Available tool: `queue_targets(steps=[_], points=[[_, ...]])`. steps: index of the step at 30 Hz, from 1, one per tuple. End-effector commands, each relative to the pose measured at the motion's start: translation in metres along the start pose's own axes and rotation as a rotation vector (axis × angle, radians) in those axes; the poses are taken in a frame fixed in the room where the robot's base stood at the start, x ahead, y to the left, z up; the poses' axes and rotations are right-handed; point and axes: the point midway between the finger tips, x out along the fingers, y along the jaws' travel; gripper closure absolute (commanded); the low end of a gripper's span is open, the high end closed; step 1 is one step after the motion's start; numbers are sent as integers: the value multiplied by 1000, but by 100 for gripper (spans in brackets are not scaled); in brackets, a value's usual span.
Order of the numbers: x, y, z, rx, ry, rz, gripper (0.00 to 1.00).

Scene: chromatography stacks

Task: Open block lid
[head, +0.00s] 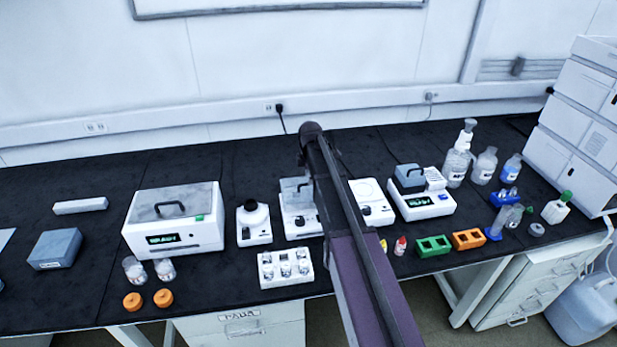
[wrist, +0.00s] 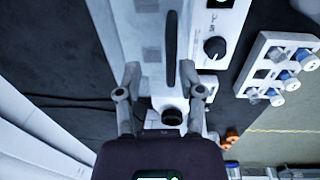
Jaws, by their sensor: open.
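A grey-blue block lid (head: 409,172) with a dark arched handle sits on a white unit with a lit display at the right of the bench in the head view. My gripper (wrist: 163,95) is open in the wrist view, fingers spread, nothing held between them. A dark bar-like handle (wrist: 172,50) lies ahead of the fingers on a pale device; I cannot tell for certain which lid it belongs to. A round black opening (wrist: 172,117) shows between the fingers. In the head view my arm hides the gripper and part of the bench middle.
A white bath with a clear lid (head: 145,234) stands left, and a smaller device with a handle (head: 296,228) stands beside my arm. A white vial rack (head: 266,281) is in front. Green (head: 433,247) and orange (head: 468,240) racks and bottles (head: 457,165) stand right.

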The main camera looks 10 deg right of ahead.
Motion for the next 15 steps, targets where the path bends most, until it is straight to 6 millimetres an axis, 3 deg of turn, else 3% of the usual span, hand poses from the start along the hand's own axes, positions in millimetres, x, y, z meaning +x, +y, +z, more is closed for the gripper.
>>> queue_targets(steps=[10, 15], points=[[0, -2, 3, 9, 1, -1, 50], [-1, -14, 1, 60, 1, -4, 50]])
